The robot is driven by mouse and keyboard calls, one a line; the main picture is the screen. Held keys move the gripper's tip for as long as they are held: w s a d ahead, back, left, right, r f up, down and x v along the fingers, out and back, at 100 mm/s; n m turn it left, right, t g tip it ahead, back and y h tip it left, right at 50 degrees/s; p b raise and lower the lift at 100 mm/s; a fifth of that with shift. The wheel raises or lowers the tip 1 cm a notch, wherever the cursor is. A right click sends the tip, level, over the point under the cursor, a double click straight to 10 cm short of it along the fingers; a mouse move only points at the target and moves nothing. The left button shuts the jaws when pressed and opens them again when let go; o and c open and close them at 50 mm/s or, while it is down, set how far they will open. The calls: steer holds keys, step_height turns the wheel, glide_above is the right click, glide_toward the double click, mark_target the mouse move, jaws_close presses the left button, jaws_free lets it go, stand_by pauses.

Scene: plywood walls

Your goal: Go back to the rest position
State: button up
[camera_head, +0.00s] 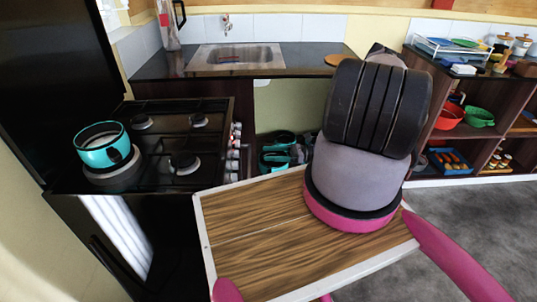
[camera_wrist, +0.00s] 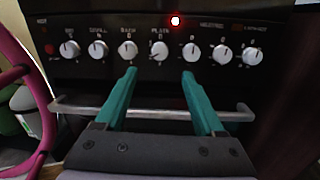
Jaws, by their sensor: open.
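My gripper (camera_wrist: 158,76) is open, and its two teal fingers stand apart with nothing between them. In the wrist view they point at the stove's front panel (camera_wrist: 108,72), which has a row of white and silver knobs (camera_wrist: 160,50). The fingertips are just below the knob row, and I cannot tell whether they touch the panel. In the head view my gripper (camera_head: 265,152) is low beside the right side of the stove (camera_head: 155,160), facing the knobs (camera_head: 236,150). My dark and grey arm rises to the right and hides part of the background.
A teal pot (camera_head: 103,147) sits on the stove's left burner. The silver oven handle (camera_wrist: 70,108) runs across, close under my fingers. A counter with a sink (camera_head: 235,57) stands behind. Shelves (camera_head: 470,140) with bowls and dishes stand right. Grey floor (camera_head: 465,225) is open at right.

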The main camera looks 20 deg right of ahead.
step_height(320, 180, up, 35)
steer(key=a+n+g+h, duration=0.1)
steer(key=n+g+h, duration=0.6)
steer(key=n+h, duration=0.4)
steer(key=s+a+r+n+t+h, duration=0.2)
steer(key=s+r+n+t, duration=0.1)
steer(key=s+r, duration=0.6)
steer(key=s+a+r+n+t+h, duration=0.2)
steer(key=s+r+t, duration=0.4)
steer(key=s+r, duration=0.4)
step_height(320, 180, up, 3)
steer(key=shift+s+f+n+h, duration=0.1)
steer(key=shift+s+n+h, duration=0.1)
steer(key=shift+n+h, duration=0.5)
